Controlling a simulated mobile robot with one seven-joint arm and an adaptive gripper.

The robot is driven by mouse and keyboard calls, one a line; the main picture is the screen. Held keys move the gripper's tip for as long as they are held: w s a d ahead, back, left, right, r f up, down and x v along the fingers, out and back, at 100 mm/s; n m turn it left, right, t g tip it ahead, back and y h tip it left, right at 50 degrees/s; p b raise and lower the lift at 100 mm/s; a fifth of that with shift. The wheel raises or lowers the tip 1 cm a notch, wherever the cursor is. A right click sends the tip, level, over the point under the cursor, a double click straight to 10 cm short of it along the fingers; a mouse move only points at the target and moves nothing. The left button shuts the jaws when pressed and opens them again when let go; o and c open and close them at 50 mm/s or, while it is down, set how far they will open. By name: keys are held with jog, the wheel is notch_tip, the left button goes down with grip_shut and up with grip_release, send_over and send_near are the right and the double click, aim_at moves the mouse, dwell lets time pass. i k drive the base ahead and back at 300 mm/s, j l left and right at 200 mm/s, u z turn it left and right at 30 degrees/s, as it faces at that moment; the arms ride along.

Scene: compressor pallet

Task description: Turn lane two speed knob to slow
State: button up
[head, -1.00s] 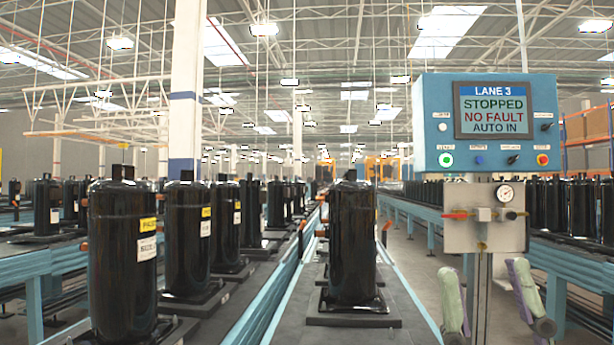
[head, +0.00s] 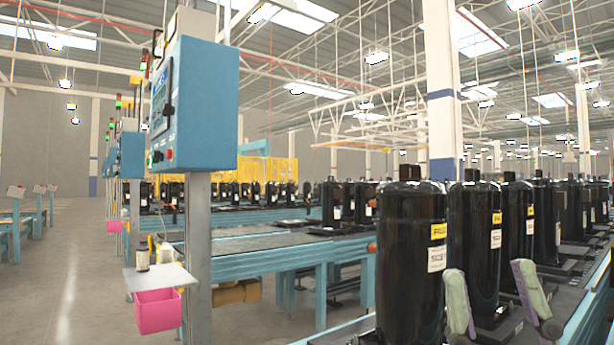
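A blue control box (head: 205,105) on a grey post stands left of centre in the head view. I see it nearly side-on; its front faces left, with a dark screen, a black knob (head: 168,110), a red button and a green light at a steep angle. Its lane label and knob markings cannot be read, so I cannot tell whether it is lane two's. More blue boxes (head: 128,155) stand behind it. My gripper (head: 497,300) is at the lower right, its two pale green and purple fingers spread apart and empty, far from the box.
Black compressors (head: 412,250) stand on a conveyor at right, close to my gripper. A blue-framed conveyor (head: 270,255) runs behind the post. A shelf (head: 160,278) with a pink bin (head: 157,311) juts from the post. The floor (head: 75,270) at left is open.

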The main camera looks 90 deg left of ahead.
aim_at(168, 109)
jog(key=u, duration=3.3)
jog(key=i+j+z, duration=0.1)
jog(key=i+j, duration=0.3)
jog(key=i+j+z, duration=0.1)
jog(key=i+j, duration=0.25)
jog(key=j, duration=0.2)
